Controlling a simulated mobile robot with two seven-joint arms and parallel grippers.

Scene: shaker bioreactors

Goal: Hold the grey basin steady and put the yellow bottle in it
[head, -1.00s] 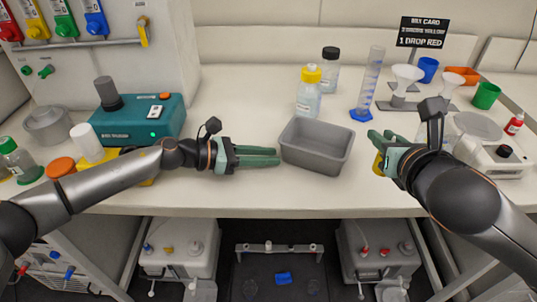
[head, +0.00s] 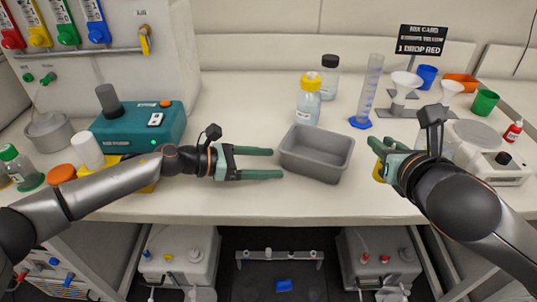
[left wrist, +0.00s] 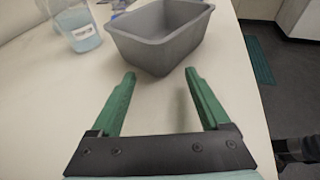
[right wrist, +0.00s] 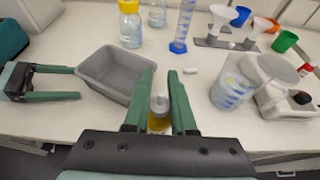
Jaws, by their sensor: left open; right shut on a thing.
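The grey basin (head: 312,167) stands empty and upright near the table's front edge. It also shows in the left wrist view (left wrist: 150,55) and the right wrist view (right wrist: 104,88). My left gripper (head: 277,163) is open at the basin's left side, its fingers pointing at the wall and nothing between them. My right gripper (head: 381,150) is to the right of the basin, shut on a small yellow bottle. In the right wrist view this yellow bottle (right wrist: 159,121) has a whitish top and yellow lower part, partly hidden by the fingers. In the head view the hand covers most of it.
A yellow-capped bottle (head: 309,100) stands just behind the basin, with a dark-capped bottle (head: 328,80) and a measuring cylinder (head: 371,85) farther back. A white balance (head: 490,160) is at the right. A teal device (head: 140,128) is at the left.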

